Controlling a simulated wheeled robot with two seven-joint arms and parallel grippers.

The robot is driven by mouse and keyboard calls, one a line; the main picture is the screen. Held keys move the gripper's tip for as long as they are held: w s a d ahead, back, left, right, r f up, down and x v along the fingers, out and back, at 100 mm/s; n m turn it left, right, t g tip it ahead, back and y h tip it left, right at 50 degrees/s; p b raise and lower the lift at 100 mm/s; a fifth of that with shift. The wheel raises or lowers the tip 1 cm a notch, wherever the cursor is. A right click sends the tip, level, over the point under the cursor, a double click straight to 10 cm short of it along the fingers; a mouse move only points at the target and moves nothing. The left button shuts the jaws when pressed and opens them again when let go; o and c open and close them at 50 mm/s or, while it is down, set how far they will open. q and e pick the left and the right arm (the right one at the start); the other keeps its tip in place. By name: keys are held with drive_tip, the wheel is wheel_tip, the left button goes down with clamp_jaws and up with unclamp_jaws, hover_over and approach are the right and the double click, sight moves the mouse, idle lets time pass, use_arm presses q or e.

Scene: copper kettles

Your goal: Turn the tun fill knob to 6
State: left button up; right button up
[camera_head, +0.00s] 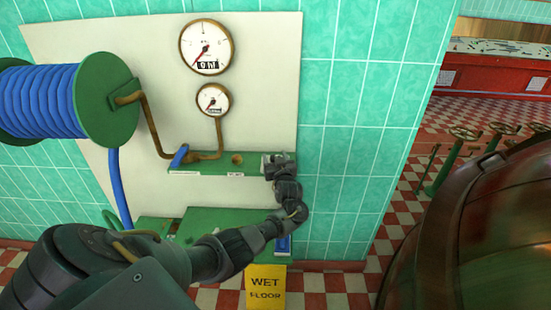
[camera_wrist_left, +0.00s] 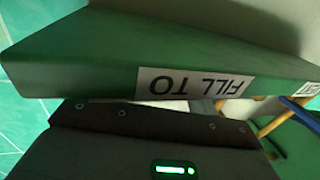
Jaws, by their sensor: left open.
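A small brown knob (camera_head: 237,158) sits on the green shelf (camera_head: 205,167) on the wall, above a small white label (camera_head: 236,175). In the left wrist view the shelf's front edge (camera_wrist_left: 90,65) carries a white label (camera_wrist_left: 195,83) that reads FILL TO upside down. The knob itself and its setting cannot be made out there. My left gripper (camera_head: 278,160) is open at the shelf's right end, to the right of the knob and apart from it. Its dark housing (camera_wrist_left: 150,145) fills the bottom of the wrist view; its fingertips are hidden there. My right gripper is not in view.
A blue lever (camera_head: 180,155) on a brown pipe stands at the shelf's left. Two round gauges (camera_head: 206,47) hang above. A blue hose reel (camera_head: 45,100) is at left. A yellow wet floor sign (camera_head: 265,287) stands below, and a copper kettle (camera_head: 490,230) at right.

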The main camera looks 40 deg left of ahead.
use_arm(q)
drive_tip(key=shift+c, duration=0.8)
drive_tip(key=c, duration=0.8)
